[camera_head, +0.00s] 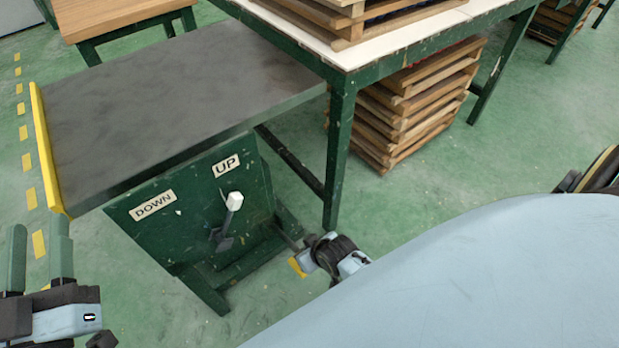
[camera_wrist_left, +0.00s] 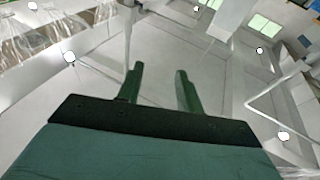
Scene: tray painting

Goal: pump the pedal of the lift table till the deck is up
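The lift table has a dark grey deck (camera_head: 180,95) with a yellow end strip (camera_head: 45,150). The deck looks lower than the bench top beside it. Its green front panel (camera_head: 190,210) carries DOWN and UP labels. A lever with a white knob (camera_head: 235,201) stands by the UP label. A yellow pedal piece (camera_head: 297,266) shows low, right of the panel, mostly hidden. My right gripper (camera_head: 318,252) is at the pedal; its fingers and any contact are unclear. My left gripper (camera_head: 39,243) is open and empty at lower left; its parted fingers show in the left wrist view (camera_wrist_left: 160,84).
A green bench with a white top (camera_head: 400,45) stands right of the deck, with wooden trays on it. More stacked trays (camera_head: 410,110) are below it. A wooden-topped table (camera_head: 115,15) is at upper left. Green floor (camera_head: 440,165) is clear right of the bench leg.

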